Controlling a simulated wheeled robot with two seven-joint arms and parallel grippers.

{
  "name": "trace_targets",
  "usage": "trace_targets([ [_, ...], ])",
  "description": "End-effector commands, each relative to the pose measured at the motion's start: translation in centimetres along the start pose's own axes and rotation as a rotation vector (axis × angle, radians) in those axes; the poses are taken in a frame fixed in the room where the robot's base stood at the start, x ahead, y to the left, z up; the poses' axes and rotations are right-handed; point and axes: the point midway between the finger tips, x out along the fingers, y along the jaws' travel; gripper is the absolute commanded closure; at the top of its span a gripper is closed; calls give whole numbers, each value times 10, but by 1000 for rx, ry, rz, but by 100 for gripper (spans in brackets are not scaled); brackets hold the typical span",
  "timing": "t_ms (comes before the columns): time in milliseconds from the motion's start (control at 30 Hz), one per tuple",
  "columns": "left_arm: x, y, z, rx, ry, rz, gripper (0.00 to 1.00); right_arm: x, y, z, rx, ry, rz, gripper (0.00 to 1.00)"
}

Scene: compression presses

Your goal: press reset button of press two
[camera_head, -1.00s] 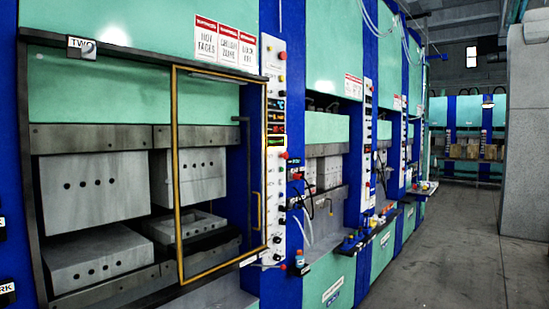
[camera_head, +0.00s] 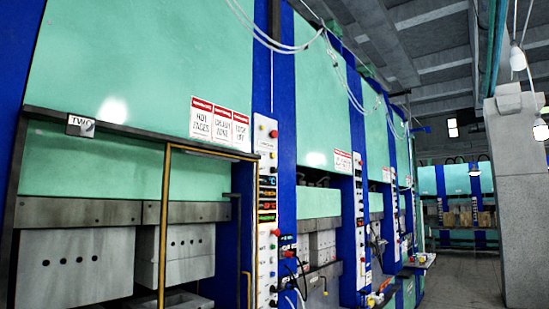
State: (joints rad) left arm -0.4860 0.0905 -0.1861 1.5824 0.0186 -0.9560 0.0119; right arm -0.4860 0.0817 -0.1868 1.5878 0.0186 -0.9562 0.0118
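Press two (camera_head: 85,172) fills the left side, a green and blue press with a "TWO" sign (camera_head: 81,125) at its upper left. Its white control panel (camera_head: 266,205) is a tall narrow strip to the right of the yellow-framed guard door (camera_head: 165,225). The panel carries displays and several coloured buttons, with a red one (camera_head: 273,134) near the top and another red one (camera_head: 276,232) lower down. The labels are too small to read, so I cannot tell which is the reset button. Neither of my grippers is in view.
More green and blue presses (camera_head: 325,110) run in a row to the right, with cables and hoses on their fronts. A grey concrete pillar (camera_head: 517,200) stands at the right. The grey floor (camera_head: 455,280) between the presses and pillar is clear.

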Motion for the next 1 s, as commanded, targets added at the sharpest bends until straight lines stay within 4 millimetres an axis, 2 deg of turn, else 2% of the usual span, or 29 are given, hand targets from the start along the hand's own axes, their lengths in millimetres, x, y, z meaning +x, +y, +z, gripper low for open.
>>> trace_targets([
  [300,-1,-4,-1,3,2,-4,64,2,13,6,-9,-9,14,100],
  [700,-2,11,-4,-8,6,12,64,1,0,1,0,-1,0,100],
  [1000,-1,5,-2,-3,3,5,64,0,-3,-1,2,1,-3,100],
])
